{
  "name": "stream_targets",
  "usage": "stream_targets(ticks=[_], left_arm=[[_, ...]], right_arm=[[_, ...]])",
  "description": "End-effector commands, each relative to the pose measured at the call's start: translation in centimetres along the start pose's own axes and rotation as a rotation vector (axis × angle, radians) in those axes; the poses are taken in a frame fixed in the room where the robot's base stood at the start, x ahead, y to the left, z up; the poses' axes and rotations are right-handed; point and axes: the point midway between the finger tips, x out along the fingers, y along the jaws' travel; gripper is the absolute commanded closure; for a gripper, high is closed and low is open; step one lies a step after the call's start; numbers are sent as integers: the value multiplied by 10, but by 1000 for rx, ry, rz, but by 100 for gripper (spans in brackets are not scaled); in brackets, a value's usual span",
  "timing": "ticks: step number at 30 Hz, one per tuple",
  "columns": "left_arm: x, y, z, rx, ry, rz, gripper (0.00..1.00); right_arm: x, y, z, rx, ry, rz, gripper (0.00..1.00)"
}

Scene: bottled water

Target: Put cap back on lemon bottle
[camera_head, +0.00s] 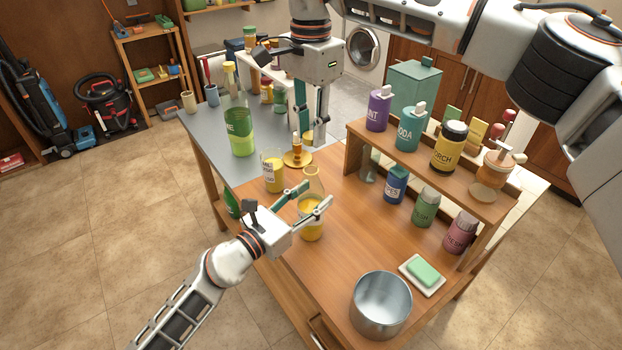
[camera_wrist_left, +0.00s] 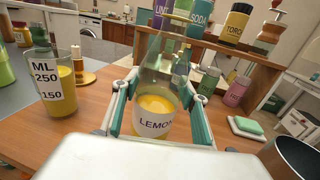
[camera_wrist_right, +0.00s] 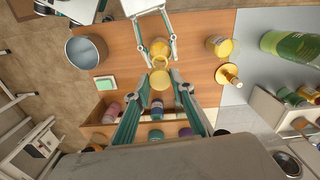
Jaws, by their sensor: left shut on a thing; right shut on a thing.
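The lemon bottle (camera_head: 312,222), clear with yellow liquid, stands upright on the wooden table. My left gripper (camera_head: 306,204) is shut around its body; the left wrist view shows both fingers beside the bottle (camera_wrist_left: 155,107), above its LEMON label. My right gripper (camera_head: 309,142) points down above and behind the bottle in the head view. It is shut on a small yellow cap (camera_head: 307,135), which shows as a yellow disc (camera_wrist_right: 160,80) between its fingertips in the right wrist view. The cap is apart from the bottle's neck in the head view.
A measuring beaker (camera_head: 273,172) and a brass-coloured stand (camera_head: 298,158) are left of the bottle. A tall green bottle (camera_head: 240,135) stands farther back. A shelf (camera_head: 425,165) with several containers stands right; a soap dish (camera_head: 422,275) and metal pot (camera_head: 381,305) are in front.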

Motion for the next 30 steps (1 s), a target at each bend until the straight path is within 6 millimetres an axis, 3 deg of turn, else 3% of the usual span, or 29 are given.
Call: stream_targets(ticks=[4,9,30], left_arm=[[0,0,0,0,0,0,95],[0,0,0,1,0,0,95],[0,0,0,1,0,0,95]], right_arm=[[22,1,1,-2,0,1,83],[36,0,1,-2,1,-3,83],[44,0,1,3,2,-3,83]])
